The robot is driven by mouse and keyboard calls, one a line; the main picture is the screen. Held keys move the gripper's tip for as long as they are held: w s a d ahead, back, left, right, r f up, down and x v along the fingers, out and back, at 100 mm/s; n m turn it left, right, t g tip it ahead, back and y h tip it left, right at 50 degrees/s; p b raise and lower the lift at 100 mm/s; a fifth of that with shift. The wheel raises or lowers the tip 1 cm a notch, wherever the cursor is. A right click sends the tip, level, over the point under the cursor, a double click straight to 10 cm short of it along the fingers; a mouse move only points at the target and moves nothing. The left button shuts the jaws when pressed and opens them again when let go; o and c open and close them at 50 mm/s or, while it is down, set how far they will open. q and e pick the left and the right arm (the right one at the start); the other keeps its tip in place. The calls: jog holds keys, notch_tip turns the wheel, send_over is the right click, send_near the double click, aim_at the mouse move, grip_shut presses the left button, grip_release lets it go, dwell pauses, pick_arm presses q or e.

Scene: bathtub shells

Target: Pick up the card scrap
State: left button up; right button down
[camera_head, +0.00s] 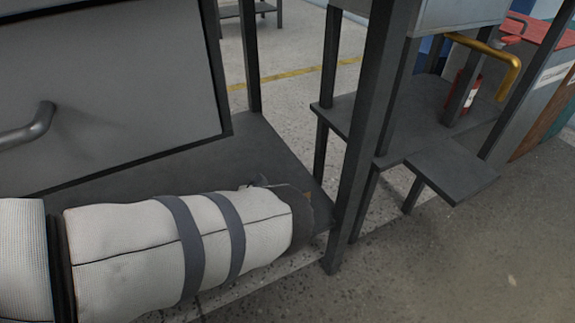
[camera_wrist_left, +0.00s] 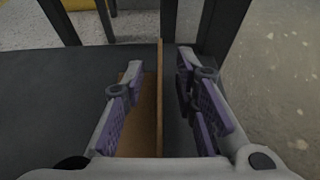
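The card scrap (camera_wrist_left: 141,138) is a brown piece in the left wrist view. It shows a flat face and a thin upright edge between the fingers of my left gripper (camera_wrist_left: 161,75). The gripper is open, with purple-padded fingers on either side of the card. A gap shows between the card and the right-hand finger; the left-hand finger overlaps the card in view, so contact there is unclear. In the head view my white-sleeved left arm hides most of the gripper, and a small brown edge (camera_head: 308,210) shows past its end. My right gripper is not in view.
The card is over a dark grey shelf (camera_head: 262,150) with upright posts, one post (camera_head: 357,170) close to the arm's end. A grey panel with a handle (camera_head: 28,128) stands behind the arm. A second frame holds a red cylinder (camera_head: 462,95). Open concrete floor lies at right.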

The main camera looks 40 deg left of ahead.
pick_arm(q)
grip_shut()
jog(key=shift+r, duration=0.15)
